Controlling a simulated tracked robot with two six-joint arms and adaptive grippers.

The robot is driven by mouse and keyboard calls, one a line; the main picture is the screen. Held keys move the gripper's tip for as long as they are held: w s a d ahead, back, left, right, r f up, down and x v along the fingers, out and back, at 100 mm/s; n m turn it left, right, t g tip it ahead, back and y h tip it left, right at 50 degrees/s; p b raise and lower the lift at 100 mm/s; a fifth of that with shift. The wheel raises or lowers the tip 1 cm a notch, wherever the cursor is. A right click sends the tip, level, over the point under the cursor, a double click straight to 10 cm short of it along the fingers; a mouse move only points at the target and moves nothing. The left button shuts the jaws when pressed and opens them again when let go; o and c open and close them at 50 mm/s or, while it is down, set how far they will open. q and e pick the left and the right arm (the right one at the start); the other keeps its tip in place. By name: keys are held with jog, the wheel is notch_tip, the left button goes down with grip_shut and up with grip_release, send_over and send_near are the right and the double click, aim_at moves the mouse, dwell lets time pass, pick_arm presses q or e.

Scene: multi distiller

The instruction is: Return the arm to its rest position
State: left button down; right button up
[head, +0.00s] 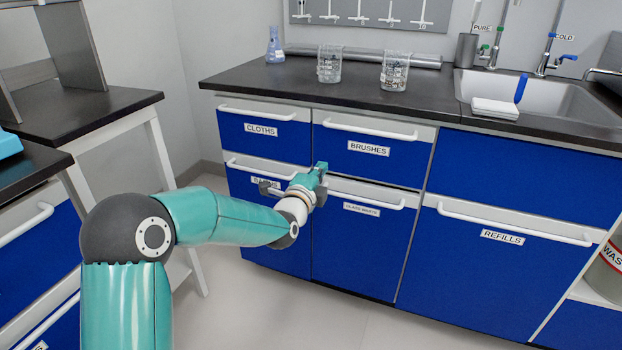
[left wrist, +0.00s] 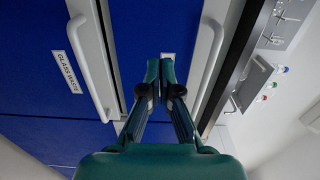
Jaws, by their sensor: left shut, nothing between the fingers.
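My left arm (head: 228,219) comes in from the left in the head view and stretches toward the blue cabinets. My left gripper (head: 320,172) is in front of the cabinet, by the gap between the brushes drawer (head: 367,150) and the glass waste front (head: 362,240). In the left wrist view its two fingers (left wrist: 160,75) are together at the tips with nothing between them. The glass waste label (left wrist: 66,72) and a white handle (left wrist: 88,60) show left of the fingers there. My right gripper is in neither view.
Two glass beakers (head: 330,64) and (head: 395,70) and a blue flask (head: 275,46) stand on the dark counter (head: 300,85). A sink (head: 540,95) is at right. A white-legged table (head: 90,112) stands at left. The floor (head: 270,310) before the cabinets is clear.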

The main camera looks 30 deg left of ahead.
pick_arm(q)
jog(key=s+d+f+n+g+h, duration=0.15)
jog(key=s+d+f+g, duration=0.35)
jog(key=f, duration=0.9)
jog(key=s+d+f+g+h, duration=0.25)
jog(key=s+d+f, duration=0.45)
jog(key=f, duration=0.7)
jog(key=s+d+f+n+g+h, duration=0.1)
jog(key=s+d+f+n+g, duration=0.25)
jog(key=s+f, duration=0.45)
jog(key=s+d+f+n+g+h, duration=0.1)
jog(key=s+d+f+n+g, duration=0.3)
jog(key=s, duration=0.6)
jog(key=s+d+f+n+g, duration=0.2)
jog(key=s+n, duration=0.6)
jog(key=n, duration=0.1)
notch_tip(320, 180, up, 37)
jog(key=p, duration=3.6)
jog(key=shift+f+h+p, duration=0.2)
jog(key=shift+h+p, duration=0.15)
jog(key=shift+h, duration=0.05)
